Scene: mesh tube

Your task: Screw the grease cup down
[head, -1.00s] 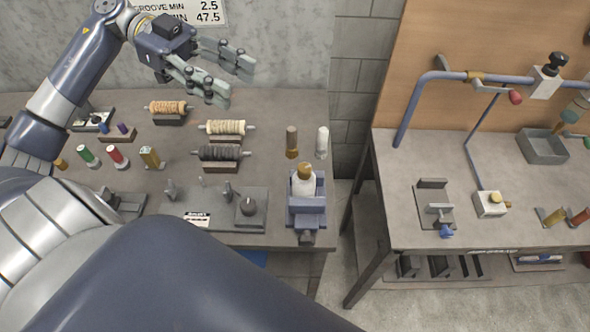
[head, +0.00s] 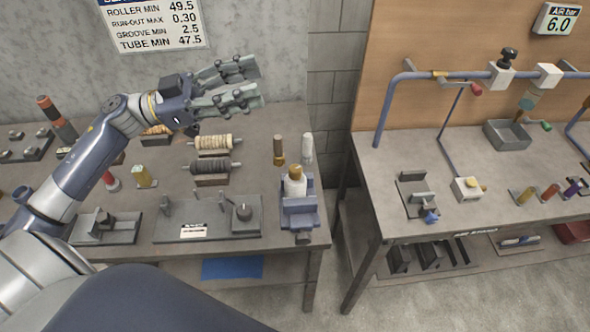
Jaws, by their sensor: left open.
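A pale, bottle-shaped part with a brass top (head: 295,184) stands upright in a blue-grey vise (head: 299,213) at the front right of the left bench. On the right bench a small white block with a brass cap (head: 468,188) sits near a blue pipe. Either could be the grease cup; I cannot tell which. My left gripper (head: 259,83) is open and empty, its fingers pointing right. It is above the back of the left bench, well apart from both brass-topped parts. My right gripper is not in view.
A gap separates the left bench from the right bench (head: 400,160).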

